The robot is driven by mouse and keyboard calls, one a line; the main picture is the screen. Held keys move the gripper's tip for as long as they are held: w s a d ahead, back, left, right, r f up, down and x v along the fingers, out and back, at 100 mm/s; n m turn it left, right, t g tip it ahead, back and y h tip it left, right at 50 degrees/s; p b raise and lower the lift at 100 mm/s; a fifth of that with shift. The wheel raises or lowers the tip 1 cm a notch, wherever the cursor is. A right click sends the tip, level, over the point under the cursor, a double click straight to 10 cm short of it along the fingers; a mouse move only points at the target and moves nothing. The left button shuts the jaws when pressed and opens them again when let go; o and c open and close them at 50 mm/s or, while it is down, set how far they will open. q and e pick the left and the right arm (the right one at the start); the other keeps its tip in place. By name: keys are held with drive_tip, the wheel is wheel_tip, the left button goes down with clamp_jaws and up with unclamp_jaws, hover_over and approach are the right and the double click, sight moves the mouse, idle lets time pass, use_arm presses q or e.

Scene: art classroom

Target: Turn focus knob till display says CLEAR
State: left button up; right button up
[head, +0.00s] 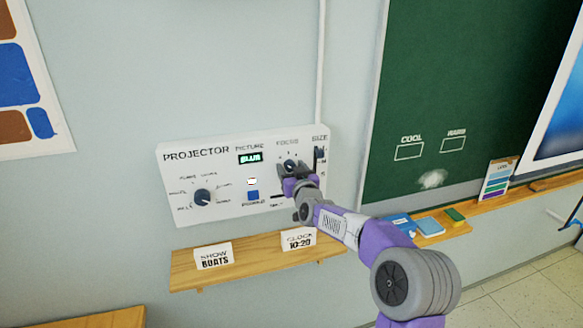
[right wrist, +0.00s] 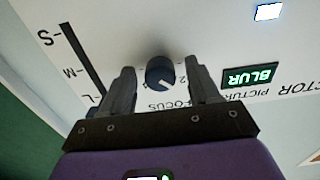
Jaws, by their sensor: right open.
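The dark focus knob (head: 290,165) is on the white projector panel (head: 230,208), under the word FOCUS. In the right wrist view the knob (right wrist: 160,72) sits between the fingers, with a light pointer mark near its lower edge. The picture display (head: 250,158) reads BLUR in green, and the same word shows on the display in the right wrist view (right wrist: 250,75). My right gripper (right wrist: 159,68) is open around the knob, one finger on each side, with small gaps visible. My left gripper is out of view.
A larger selector knob (head: 203,197), a blue button (head: 253,195) and a size slider (head: 319,154) share the panel. A wooden shelf (head: 256,263) below holds a SHOW BOATS card (head: 213,256) and a CLOCK 10:20 card (head: 298,239). A chalkboard (head: 455,90) is to the right.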

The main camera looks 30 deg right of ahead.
drive_tip(key=shift+w, duration=0.1)
drive_tip(key=c, duration=1)
drive_tip(key=m+b, duration=0.3)
drive_tip(key=b, duration=0.1)
drive_tip(key=shift+f, duration=0.2)
drive_tip(key=shift+c, duration=0.2)
drive_tip(key=m+b, duration=0.3)
drive_tip(key=shift+r, duration=0.1)
drive_tip(key=shift+r+m+b, duration=0.1)
drive_tip(key=shift+m+b, duration=0.5)
drive_tip(key=shift+m, duration=0.7)
drive_tip(key=o, duration=1)
drive_tip(key=shift+o, duration=0.2)
